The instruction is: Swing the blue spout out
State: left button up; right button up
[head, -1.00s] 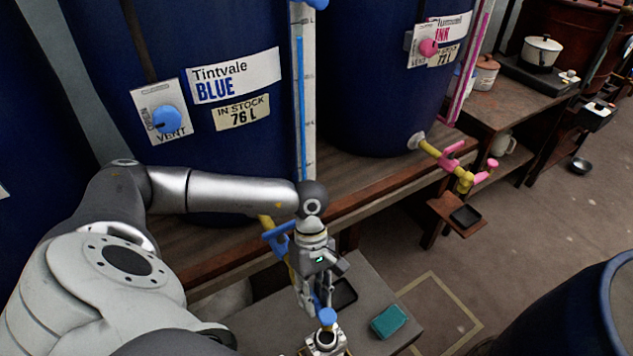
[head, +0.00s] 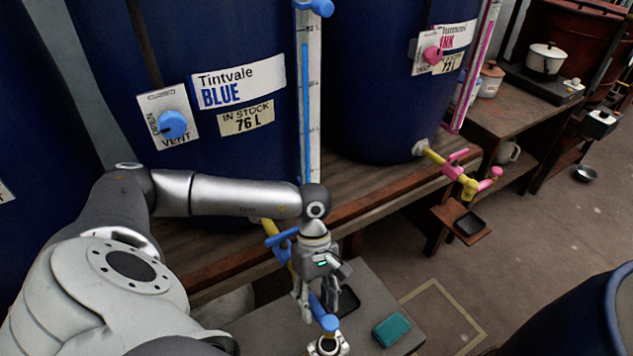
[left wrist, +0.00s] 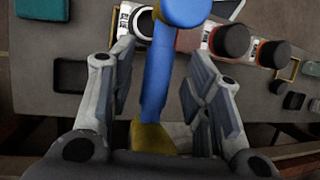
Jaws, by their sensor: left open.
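The blue spout (head: 328,321) sticks out over the low grey table in front of the blue vat (head: 240,150). In the left wrist view the spout (left wrist: 158,75) is a blue tube with a rounded end and a yellow joint (left wrist: 150,137) at its base. My left gripper (head: 319,303) points down at the spout, open. In the left wrist view the spout runs between its two fingers, with visible gaps on both sides. A blue valve handle (head: 281,241) sits on the yellow pipe behind the gripper. My right gripper is not in view.
A teal block (head: 391,328) and a dark tray (head: 347,300) lie on the grey table. A jar (head: 328,345) stands below the spout's end. Several lidded jars (left wrist: 228,41) show in the left wrist view. A pink-handled tap (head: 468,180) stands to the right.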

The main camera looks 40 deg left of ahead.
pick_arm(q)
jog(key=v, duration=1.1)
jog(key=shift+r, duration=0.2)
jog(key=shift+d, duration=0.1)
